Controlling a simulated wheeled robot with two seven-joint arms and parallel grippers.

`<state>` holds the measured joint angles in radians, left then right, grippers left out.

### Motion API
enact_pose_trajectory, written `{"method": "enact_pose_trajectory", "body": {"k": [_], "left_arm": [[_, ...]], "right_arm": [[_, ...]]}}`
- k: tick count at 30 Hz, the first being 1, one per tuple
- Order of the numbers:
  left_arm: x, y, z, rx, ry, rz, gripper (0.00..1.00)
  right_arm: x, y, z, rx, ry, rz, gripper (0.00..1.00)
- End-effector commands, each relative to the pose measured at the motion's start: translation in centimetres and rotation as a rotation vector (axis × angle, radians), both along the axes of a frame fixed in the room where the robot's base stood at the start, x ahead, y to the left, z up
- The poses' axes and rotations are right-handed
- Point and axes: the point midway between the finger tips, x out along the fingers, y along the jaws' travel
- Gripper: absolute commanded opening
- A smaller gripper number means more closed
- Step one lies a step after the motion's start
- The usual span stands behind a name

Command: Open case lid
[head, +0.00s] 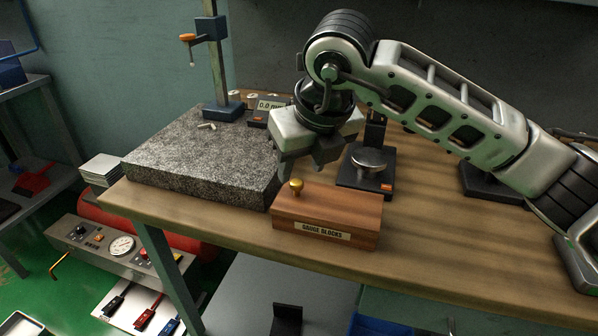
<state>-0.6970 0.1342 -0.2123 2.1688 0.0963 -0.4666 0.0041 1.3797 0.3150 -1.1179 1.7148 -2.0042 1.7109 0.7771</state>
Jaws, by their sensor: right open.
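The case is a wooden box (327,218) with a "GAUGE BLOCKS" label on its front, near the front edge of the bench. Its lid (345,202) is down, with a brass knob (296,187) standing on the left part of its top. My right gripper (299,168) is above and just behind the case, with its fingers pointing down near the knob. It is open and holds nothing that I can see. I cannot tell whether a finger touches the knob. My left gripper is not in view.
A granite plate (190,160) lies left of the case, carrying a blue-based stand (222,110). A black-based device with a round metal plate (370,160) stands behind the case. Shelves and a floor lie below.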

Motion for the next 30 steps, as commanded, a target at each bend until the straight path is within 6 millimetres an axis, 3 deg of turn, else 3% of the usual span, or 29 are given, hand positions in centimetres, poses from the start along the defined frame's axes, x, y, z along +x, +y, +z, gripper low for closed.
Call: {"method": "enact_pose_trajectory", "body": {"k": [6, 18, 23, 30], "left_arm": [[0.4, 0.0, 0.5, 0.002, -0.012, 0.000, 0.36], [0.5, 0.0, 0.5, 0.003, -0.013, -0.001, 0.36], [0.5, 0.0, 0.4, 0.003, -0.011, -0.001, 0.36], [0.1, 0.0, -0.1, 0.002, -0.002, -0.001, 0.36]], "right_arm": [[0.9, 0.5, -2.6, 0.001, 0.002, 0.001, 0.42], [1.2, 0.6, -3.2, 0.000, 0.000, 0.001, 0.42], [1.2, 0.6, -3.2, 0.000, 0.000, 0.001, 0.00], [1.0, 0.6, -3.3, 0.000, -0.001, 0.011, 0.00]]}}
